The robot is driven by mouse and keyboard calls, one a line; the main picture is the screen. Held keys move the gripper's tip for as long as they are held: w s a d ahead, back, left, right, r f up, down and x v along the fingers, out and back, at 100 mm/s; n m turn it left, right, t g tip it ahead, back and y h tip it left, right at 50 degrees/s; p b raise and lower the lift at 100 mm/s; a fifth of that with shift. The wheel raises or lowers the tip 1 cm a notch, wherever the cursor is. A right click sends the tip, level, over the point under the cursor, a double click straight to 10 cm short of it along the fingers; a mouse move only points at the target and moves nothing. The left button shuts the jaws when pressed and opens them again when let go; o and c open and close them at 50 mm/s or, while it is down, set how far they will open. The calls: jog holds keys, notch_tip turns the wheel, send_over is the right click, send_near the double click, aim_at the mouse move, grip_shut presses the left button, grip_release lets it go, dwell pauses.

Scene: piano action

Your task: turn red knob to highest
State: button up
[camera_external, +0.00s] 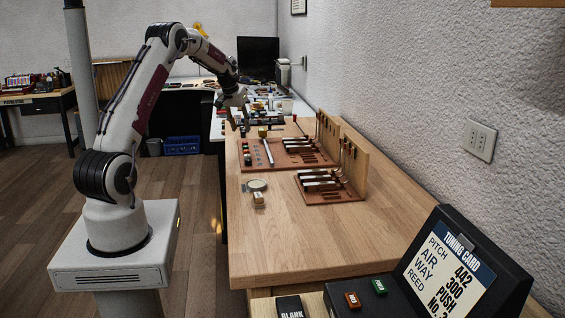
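My gripper (238,126) hangs from the arm over the far left part of the wooden bench. It is small in this view, and I cannot tell whether its fingers are open or shut. It is above or near the left end of a reddish-brown board (275,163) that carries small coloured parts and piano-action pieces. I cannot make out a red knob with certainty. A small red block (352,300) marked with a white label stands in the front black case, far from my gripper.
A second board with key pieces (330,192) stands nearer, with an upright wooden panel (352,160) behind it. A round pale dish (257,185) and a small block (258,199) lie on the bench (300,245). A tuning card (450,275) stands in front. The near bench is clear.

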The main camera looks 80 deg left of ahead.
aim_at(244, 143)
jog(key=shift+x, duration=3.9)
jog(key=shift+s, duration=0.1)
grip_shut()
